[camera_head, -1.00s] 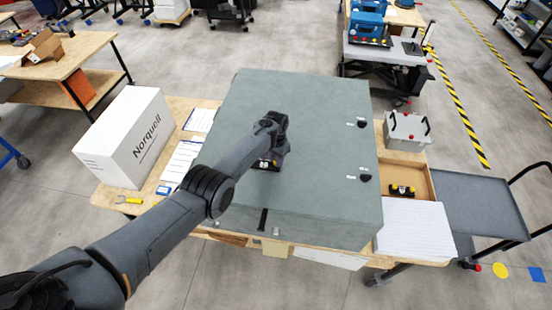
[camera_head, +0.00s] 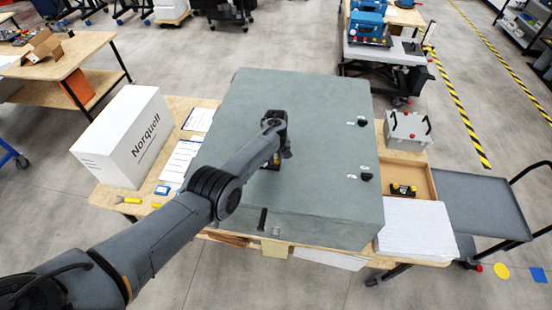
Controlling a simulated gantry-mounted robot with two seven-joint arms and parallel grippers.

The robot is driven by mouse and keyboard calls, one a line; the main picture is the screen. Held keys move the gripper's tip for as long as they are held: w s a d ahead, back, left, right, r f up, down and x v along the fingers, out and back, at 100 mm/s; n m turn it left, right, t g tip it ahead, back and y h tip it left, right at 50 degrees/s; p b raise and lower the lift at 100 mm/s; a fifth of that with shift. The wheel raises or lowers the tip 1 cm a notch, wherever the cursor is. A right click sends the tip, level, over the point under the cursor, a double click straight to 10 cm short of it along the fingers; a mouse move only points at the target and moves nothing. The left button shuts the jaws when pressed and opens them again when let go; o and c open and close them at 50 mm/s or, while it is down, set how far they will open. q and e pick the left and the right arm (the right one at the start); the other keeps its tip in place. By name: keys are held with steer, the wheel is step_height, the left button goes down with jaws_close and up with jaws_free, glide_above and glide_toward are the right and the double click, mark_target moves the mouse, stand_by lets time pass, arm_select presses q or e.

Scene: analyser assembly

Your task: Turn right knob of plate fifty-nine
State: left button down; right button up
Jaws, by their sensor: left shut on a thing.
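A small dark plate with a touch of yellow (camera_head: 276,162) sits on the top of the big grey-green cabinet (camera_head: 310,105), near its middle. My left arm reaches over the cabinet from the lower left. My left gripper (camera_head: 280,153) is at the plate, at its right side as far as I can see, and is shut on a knob there. The wrist and fingers hide most of the plate and the knob itself. Any number on the plate is too small to read. My right gripper is not in view.
Two black knobs (camera_head: 366,176) with small labels stand on the cabinet's right side. A black handle (camera_head: 262,219) is at its front edge. A white Norquell box (camera_head: 125,140) and papers lie left; a wooden tray (camera_head: 420,178) and white stack (camera_head: 415,230) lie right.

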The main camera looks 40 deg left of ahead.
arm_select(q)
steer(key=n, duration=0.1)
steer(key=n+b, duration=0.1)
steer(key=n, duration=0.2)
steer(key=shift+f+n, duration=0.25)
steer(key=shift+n, duration=0.05)
steer(key=n+b, duration=0.2)
steer(key=n, duration=0.1)
steer(key=shift+n, duration=0.4)
steer(key=n+b, duration=0.2)
steer(key=n, duration=0.2)
steer(key=n+b, duration=0.3)
steer(key=n, duration=0.2)
steer(key=shift+f, duration=0.1)
steer(key=n+b, duration=0.2)
steer(key=n, duration=0.1)
steer(key=shift+n, duration=0.3)
steer(key=n+b, duration=0.2)
steer(key=n, duration=0.1)
steer(key=shift+n, duration=0.3)
steer(key=n+b, duration=0.1)
steer(key=n, duration=0.2)
steer(key=shift+n, duration=0.3)
steer(key=shift+r+n+b, duration=0.2)
steer(key=shift+n+b, duration=0.35)
steer(key=shift+n, duration=1.35)
